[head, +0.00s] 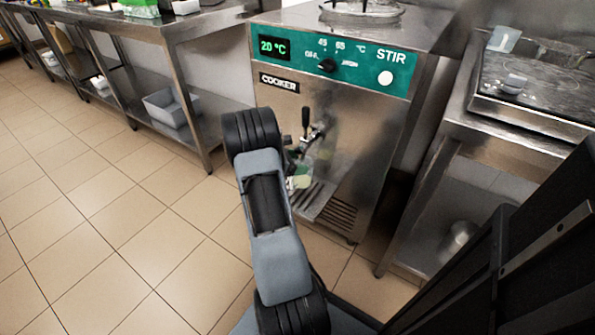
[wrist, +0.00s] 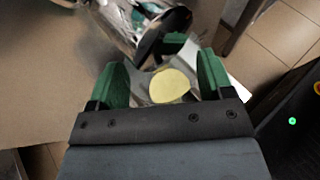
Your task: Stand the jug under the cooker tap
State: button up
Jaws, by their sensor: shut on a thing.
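The cooker (head: 335,130) is a steel box with a green panel reading 20 °C. Its tap (head: 306,130), with a black lever, sticks out of the front above a slotted drip tray (head: 338,212). The jug (head: 303,174) is clear with pale yellow-green contents, close below the tap and partly hidden by my arm. In the wrist view the jug (wrist: 170,87) shows between the green fingers of my gripper (wrist: 163,76), which is shut on it. The tap (wrist: 160,35) is just beyond. I cannot tell whether the jug touches the tray.
A steel table (head: 190,30) with a lower shelf holding a grey bin (head: 170,106) stands left. A steel stand (head: 455,125) with a hob (head: 535,85) stands right of the cooker. The tiled floor (head: 110,215) at left is clear.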

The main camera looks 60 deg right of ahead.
jog(key=shift+f+b, duration=0.6)
jog(key=shift+f, duration=1.1)
jog(key=shift+f, duration=0.1)
jog(key=shift+f+b, duration=0.15)
jog(key=shift+b, duration=0.15)
jog(key=o, duration=1.2)
